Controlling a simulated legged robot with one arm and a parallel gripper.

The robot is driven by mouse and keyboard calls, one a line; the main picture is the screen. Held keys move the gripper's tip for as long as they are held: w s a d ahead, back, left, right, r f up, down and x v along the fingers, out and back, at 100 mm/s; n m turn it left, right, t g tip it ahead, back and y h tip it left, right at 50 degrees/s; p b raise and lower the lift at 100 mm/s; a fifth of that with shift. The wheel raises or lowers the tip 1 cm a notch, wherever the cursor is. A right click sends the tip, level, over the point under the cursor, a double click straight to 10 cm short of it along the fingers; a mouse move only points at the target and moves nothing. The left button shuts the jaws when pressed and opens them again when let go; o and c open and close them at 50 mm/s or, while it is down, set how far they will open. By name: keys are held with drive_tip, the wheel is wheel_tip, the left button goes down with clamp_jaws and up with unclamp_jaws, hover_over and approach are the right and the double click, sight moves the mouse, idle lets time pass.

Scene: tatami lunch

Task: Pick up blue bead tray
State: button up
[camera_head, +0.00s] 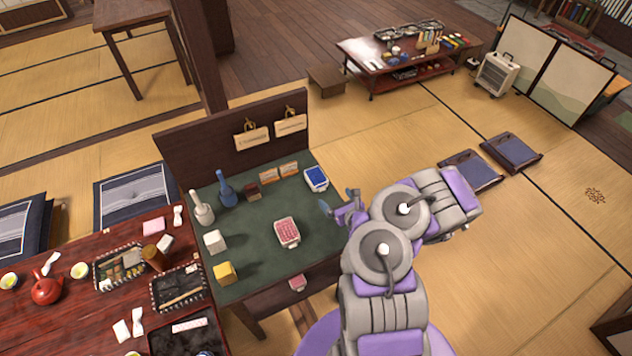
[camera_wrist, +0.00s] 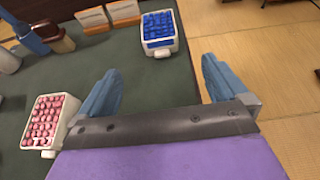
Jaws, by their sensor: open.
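The blue bead tray (camera_head: 316,178) is a small white tray filled with blue beads. It sits at the back right corner of the green table top (camera_head: 255,232). In the wrist view the blue bead tray (camera_wrist: 160,33) lies ahead of my gripper, between the lines of the two fingers and nearer the left one. My gripper (camera_head: 341,206) is open and empty, just in front of and to the right of the tray in the head view. In the wrist view its blue fingers (camera_wrist: 162,82) are spread wide and apart from the tray.
A pink bead tray (camera_head: 287,232) sits mid-table, left of my gripper. A dark upright board (camera_head: 240,138) rises behind. Tatami lies open to the right.

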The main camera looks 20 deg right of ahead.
sight(322, 185)
drive_tip(key=b+x, duration=0.2)
drive_tip(key=x, duration=0.5)
drive_tip(key=shift+w+f+b, duration=0.15)
drive_tip(key=shift+w+b, duration=0.25)
drive_tip(key=w+f, duration=0.1)
drive_tip(key=w+f+b, duration=0.1)
drive_tip(key=w, duration=0.1)
drive_tip(key=shift+w+a+f, duration=0.1)
drive_tip(key=shift+w+f, duration=0.05)
drive_tip(key=shift+f, duration=0.15)
drive_tip(key=shift+w+f+b, duration=0.1)
drive_tip(key=shift+w+b, duration=0.25)
drive_tip(key=shift+w, duration=0.2)
drive_tip(key=c, duration=1.1)
